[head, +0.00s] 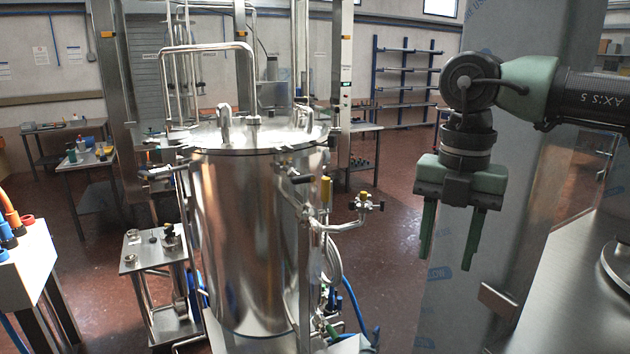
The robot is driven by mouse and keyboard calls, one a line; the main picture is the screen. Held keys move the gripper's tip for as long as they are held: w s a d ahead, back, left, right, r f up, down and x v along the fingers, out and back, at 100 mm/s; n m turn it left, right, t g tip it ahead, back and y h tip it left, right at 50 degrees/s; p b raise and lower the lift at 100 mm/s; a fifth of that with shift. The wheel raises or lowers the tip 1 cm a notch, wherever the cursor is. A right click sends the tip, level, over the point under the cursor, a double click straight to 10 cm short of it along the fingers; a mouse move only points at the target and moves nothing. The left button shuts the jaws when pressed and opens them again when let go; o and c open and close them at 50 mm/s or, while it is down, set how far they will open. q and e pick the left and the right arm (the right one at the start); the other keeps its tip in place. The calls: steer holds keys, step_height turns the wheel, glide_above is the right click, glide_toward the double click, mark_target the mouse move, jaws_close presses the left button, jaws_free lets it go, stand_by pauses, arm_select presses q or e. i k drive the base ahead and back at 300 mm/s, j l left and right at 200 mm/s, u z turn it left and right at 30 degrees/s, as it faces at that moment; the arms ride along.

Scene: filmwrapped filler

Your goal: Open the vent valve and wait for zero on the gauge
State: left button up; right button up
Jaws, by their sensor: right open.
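My right gripper (449,245) hangs at the right, pointing down, with its two green fingers apart and nothing between them. It is to the right of the steel vessel (245,235) and apart from it. A small valve with a yellow part and dark handles (366,203) sticks out on piping at the vessel's right side, left of my gripper. Another yellow-topped fitting (326,190) stands upright closer to the vessel wall. I cannot tell which one is the vent valve. I cannot make out a gauge or its reading. My left gripper is not in view.
A wrapped panel (500,130) stands behind my right arm. A steel surface (580,280) fills the lower right. A small steel stand (150,262) is left of the vessel, and a white unit with coloured connectors (22,265) is at the far left. Blue hoses (357,308) run low right of the vessel.

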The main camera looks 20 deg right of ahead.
mark_target(326, 182)
steer(key=i, duration=1.45)
